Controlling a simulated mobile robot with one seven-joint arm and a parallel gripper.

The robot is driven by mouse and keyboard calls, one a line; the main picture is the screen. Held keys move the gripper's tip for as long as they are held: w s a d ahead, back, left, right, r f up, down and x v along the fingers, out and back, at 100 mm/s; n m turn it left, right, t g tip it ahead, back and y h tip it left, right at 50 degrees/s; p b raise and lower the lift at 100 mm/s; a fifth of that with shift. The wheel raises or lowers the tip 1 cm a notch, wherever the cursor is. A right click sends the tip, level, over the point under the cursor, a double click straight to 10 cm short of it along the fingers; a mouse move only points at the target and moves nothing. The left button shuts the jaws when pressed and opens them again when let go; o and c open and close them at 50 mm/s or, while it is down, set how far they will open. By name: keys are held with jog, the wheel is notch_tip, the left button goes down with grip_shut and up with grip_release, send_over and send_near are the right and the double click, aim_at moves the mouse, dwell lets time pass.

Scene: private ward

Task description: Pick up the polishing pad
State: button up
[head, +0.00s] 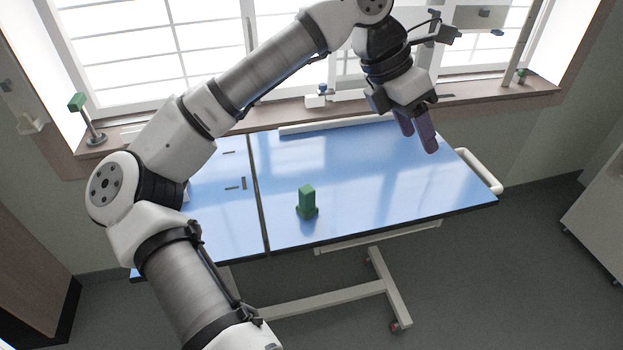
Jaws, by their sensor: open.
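A small green object (307,202), an upright block on a wider round base, stands on the blue tabletop (350,180). It looks like the polishing pad, though its detail is too small to be sure. My gripper (418,141) has purple fingers pointing down, above the right part of the table. It is open and nothing shows between the fingers. It is apart from the green object, to the right of it and farther back.
A dark seam (260,195) crosses the tabletop. A white rail (480,171) runs along its right end. A green-topped stand (90,120) and a small white-and-blue item (321,96) are on the window sill. The tabletop around the green object is clear.

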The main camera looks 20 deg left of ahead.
jog(key=w+a+f+n+y, duration=0.1)
jog(key=a+f+n+y, duration=0.15)
jog(key=a, duration=0.45)
jog(key=n+g+y+p, duration=0.1)
jog(key=g+y+p, duration=0.1)
jog(key=g+y, duration=0.15)
send_over(308, 189)
jog(key=shift+t+y, duration=0.35)
jog(key=shift+y, duration=0.05)
jog(key=f, duration=1)
jog(key=shift+w+d, duration=0.15)
jog(key=shift+d, duration=0.05)
jog(key=shift+s+a+f+p, duration=0.15)
jog(key=shift+f+p, duration=0.4)
jog(key=shift+f, duration=1.1)
jog(key=shift+s+a+f+p, duration=0.15)
jog(key=shift+f+p, duration=0.35)
jog(key=shift+f, duration=1.15)
jog(key=shift+w, duration=0.15)
grip_shut()
jog(key=shift+r, duration=0.1)
